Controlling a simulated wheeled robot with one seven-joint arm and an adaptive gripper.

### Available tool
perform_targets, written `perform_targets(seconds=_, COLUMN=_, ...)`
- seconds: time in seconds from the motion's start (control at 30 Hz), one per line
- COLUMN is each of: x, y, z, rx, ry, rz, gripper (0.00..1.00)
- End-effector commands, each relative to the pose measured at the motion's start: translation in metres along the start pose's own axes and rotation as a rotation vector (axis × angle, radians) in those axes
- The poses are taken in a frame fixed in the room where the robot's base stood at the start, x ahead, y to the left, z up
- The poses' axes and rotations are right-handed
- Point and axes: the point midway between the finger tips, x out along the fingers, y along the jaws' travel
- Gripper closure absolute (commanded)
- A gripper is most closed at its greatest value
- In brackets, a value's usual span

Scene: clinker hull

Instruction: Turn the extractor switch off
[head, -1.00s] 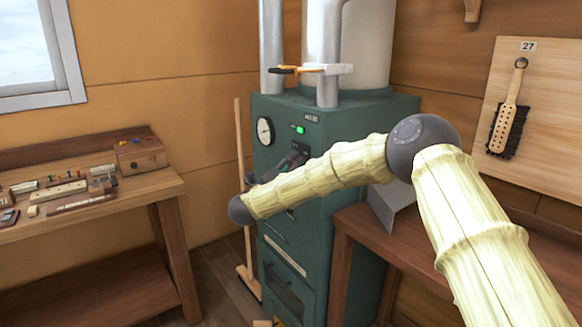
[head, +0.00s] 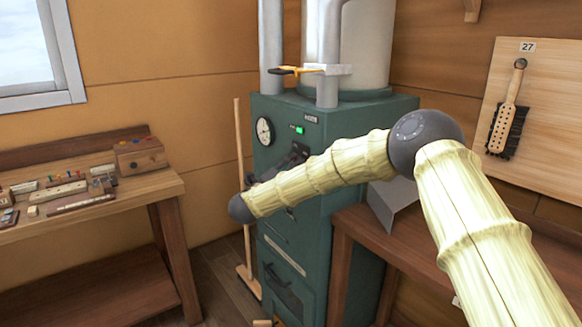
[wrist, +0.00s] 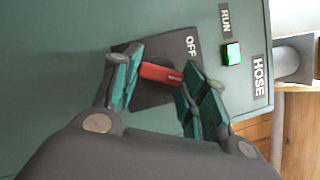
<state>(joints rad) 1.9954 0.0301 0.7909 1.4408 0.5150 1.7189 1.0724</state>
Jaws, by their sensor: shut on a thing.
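The extractor is a tall green cabinet (head: 330,140) with a gauge and a lit green lamp. In the wrist view its switch is a red lever (wrist: 158,72) on a dark plate (wrist: 150,97). The plate's edge beside the lever reads OFF (wrist: 191,46). My gripper (wrist: 153,78) is shut on the red lever, one finger on each side. Part of the lever is hidden behind the right finger, so its exact setting is hard to tell. In the head view my gripper (head: 293,157) is small and dark at the cabinet front, partly hidden by my arm.
The green RUN lamp (wrist: 232,53) is lit, beside a HOSE label (wrist: 258,78). A broom-like wooden pole (head: 240,170) stands left of the cabinet. A workbench with small items (head: 90,205) is at left, and another bench (head: 350,225) is close at right.

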Motion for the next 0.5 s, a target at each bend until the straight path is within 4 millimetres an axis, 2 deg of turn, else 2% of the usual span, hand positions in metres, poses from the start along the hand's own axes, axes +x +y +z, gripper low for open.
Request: perform_targets(seconds=0.5, x=0.0007, y=-0.008, z=0.0032, rx=-0.419, ry=-0.001, rz=0.173, gripper=0.81)
